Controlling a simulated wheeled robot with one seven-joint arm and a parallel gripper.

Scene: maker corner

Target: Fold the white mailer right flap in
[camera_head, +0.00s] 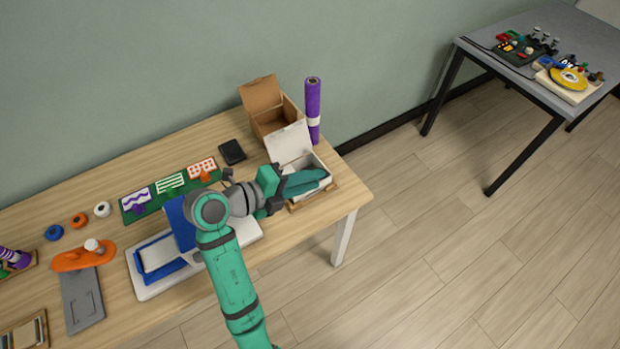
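The white mailer (289,143) stands near the right end of the wooden table, with its lid raised at the back. Its box sits on a tan base (327,193) whose edge shows at the front right. My gripper (322,180) reaches in from the left, its long green fingers lying over the mailer's opening and front side. The fingers overlap in this view, so I cannot tell their gap or whether they touch the mailer. The gripper and arm hide much of the mailer's front and left. The right flap cannot be made out clearly.
An open brown carton (262,95) and an upright purple roll (313,110) stand close behind the mailer. A black device (231,152) lies to the left. A blue and white press (150,262) is under and beside my arm. The table's right end is clear.

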